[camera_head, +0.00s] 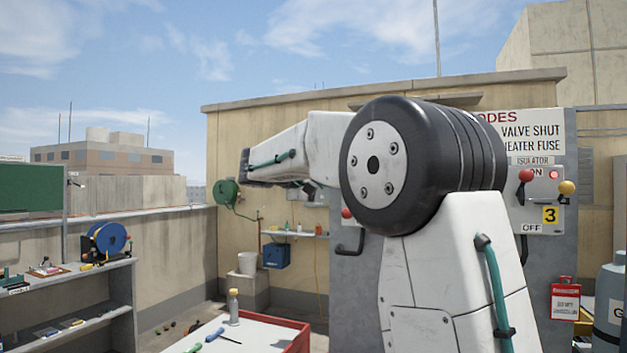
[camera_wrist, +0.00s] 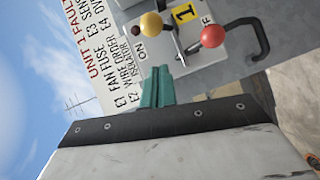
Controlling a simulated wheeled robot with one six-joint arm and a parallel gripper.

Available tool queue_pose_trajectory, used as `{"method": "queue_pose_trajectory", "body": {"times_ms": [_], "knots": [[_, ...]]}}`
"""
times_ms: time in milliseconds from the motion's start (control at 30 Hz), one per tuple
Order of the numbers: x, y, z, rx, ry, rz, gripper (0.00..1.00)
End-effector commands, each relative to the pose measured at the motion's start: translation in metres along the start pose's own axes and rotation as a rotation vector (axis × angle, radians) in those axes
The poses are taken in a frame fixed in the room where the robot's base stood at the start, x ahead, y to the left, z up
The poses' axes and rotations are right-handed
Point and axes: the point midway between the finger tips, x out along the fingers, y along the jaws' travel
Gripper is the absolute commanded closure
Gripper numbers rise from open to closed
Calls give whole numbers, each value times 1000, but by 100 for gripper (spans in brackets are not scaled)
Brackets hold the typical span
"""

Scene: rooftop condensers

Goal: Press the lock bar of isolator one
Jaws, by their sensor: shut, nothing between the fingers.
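In the wrist view, which is turned on its side, isolator one is a grey box (camera_wrist: 165,50) with a yellow "1" label (camera_wrist: 184,14). A yellow ball (camera_wrist: 151,25) sits by its ON end, apparently on the lock bar, whose shape is unclear. A red ball knob (camera_wrist: 212,36) on a metal lever is toward the OFF end. My gripper (camera_wrist: 158,76) shows as teal fingers, closed together and empty, in front of the box near the ON lettering. Contact cannot be told. In the head view my arm hides my gripper and most of this isolator.
A black handle (camera_wrist: 262,38) juts out beside the red knob. Isolator three (camera_head: 538,205), with a lit red lamp, is right of my arm. A workbench (camera_head: 250,335) with bottle and tools is in front, a shelf (camera_head: 75,275) with a blue reel at left, a gas cylinder (camera_head: 610,300) at right.

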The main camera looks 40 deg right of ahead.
Motion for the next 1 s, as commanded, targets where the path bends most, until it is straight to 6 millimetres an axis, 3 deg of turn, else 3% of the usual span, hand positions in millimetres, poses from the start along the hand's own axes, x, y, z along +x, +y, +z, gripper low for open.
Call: {"method": "queue_pose_trajectory", "body": {"times_ms": [233, 767, 1000], "knots": [[25, 0, 24, 0, -2, 0, 100], [31, 1, 31, 0, -1, 0, 100], [50, 8, 60, 1, -3, 0, 100]]}}
